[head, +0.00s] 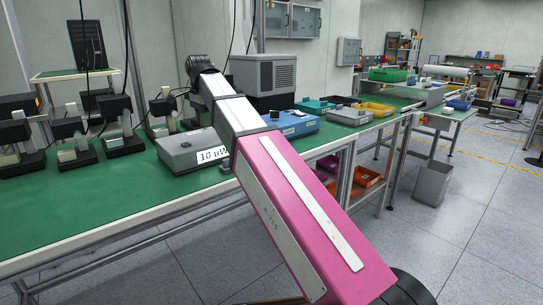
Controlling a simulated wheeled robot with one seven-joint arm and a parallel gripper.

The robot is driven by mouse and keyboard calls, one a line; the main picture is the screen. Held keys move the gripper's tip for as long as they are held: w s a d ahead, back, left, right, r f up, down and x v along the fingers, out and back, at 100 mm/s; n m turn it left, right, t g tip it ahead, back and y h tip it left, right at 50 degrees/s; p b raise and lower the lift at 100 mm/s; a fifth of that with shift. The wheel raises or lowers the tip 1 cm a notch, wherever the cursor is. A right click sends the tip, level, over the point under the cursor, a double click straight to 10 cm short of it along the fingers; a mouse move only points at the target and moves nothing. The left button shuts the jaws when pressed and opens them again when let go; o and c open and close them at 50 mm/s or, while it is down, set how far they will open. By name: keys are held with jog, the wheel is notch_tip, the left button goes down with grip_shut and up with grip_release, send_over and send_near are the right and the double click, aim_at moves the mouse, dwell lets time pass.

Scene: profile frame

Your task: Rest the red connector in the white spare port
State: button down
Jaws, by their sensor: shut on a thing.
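My arm reaches from the lower right up and left over the green bench (65,210), with a pink link, a silver link and a dark wrist joint near the bench's back. I cannot make out my gripper's fingers; they are hidden beyond the arm. I cannot pick out the red connector in the head view. I cannot identify the white spare port either. Several black devices with pale blocks stand at the bench's left, among them one (122,138) nearest the grey box.
A grey box labelled "10 uV" (185,151) sits left of my arm; a blue box (292,123) sits right of it. A large grey cabinet (265,80) stands behind. Black cables hang at the upper left. A grey bin (433,183) stands on open floor at right.

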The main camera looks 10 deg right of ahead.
jog(key=w+d, duration=0.2)
jog(key=d, duration=1)
jog(key=w+d, duration=0.2)
jog(key=d, duration=0.9)
jog(key=shift+d, duration=0.4)
dwell(2.1)
jog(key=shift+w, duration=0.1)
jog(key=shift+f, duration=0.1)
jog(key=shift+f, duration=5.1)
